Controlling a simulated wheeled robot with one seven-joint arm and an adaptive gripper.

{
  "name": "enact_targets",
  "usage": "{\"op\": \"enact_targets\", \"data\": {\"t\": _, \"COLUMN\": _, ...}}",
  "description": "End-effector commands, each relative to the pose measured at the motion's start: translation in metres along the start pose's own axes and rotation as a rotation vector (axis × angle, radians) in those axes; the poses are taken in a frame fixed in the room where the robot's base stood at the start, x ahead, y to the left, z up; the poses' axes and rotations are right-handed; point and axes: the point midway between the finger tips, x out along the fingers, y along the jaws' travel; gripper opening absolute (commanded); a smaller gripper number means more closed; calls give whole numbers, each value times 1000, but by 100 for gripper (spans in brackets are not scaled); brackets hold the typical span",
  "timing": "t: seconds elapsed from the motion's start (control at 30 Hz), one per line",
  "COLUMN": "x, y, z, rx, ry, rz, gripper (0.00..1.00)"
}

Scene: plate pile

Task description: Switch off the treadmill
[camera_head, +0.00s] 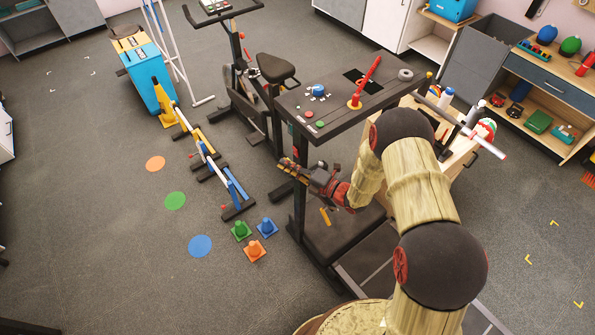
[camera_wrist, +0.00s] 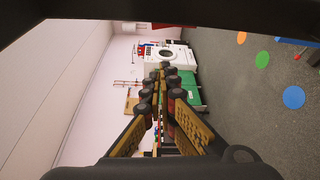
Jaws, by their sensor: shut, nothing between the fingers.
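The treadmill's dark console (camera_head: 340,122) is at the upper middle of the head view, above its belt (camera_head: 340,222). My gripper (camera_head: 283,163) is shut and empty, pointing left beside the treadmill's left upright, below the console. It appears apart from the buttons. In the wrist view my gripper's fingers (camera_wrist: 161,70) meet at their tips. The console is not visible in the wrist view.
An exercise bike (camera_head: 262,85) stands close behind the treadmill. Small cones (camera_head: 255,249) and a blue-yellow hurdle (camera_head: 225,178) are on the floor at left. A wooden crate (camera_head: 460,158) is right of the console. The floor at far left is mostly clear.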

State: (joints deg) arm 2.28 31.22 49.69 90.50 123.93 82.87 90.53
Motion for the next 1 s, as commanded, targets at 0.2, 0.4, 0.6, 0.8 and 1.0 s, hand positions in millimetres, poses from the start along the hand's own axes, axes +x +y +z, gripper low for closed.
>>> {"op": "enact_targets", "data": {"t": 0.2, "x": -4, "y": -1, "z": 24, "rx": -2, "ry": -3, "rz": 1, "gripper": 0}}
{"op": "enact_targets", "data": {"t": 0.4, "x": -8, "y": 0, "z": 36, "rx": 0, "ry": -1, "rz": 0, "gripper": 0}}
{"op": "enact_targets", "data": {"t": 0.6, "x": -9, "y": 0, "z": 38, "rx": 0, "ry": 0, "rz": 0, "gripper": 0}}
{"op": "enact_targets", "data": {"t": 0.8, "x": -9, "y": 0, "z": 38, "rx": 0, "ry": 0, "rz": 0, "gripper": 0}}
{"op": "enact_targets", "data": {"t": 1.0, "x": -11, "y": 2, "z": 44, "rx": 1, "ry": -1, "rz": 1, "gripper": 0}}
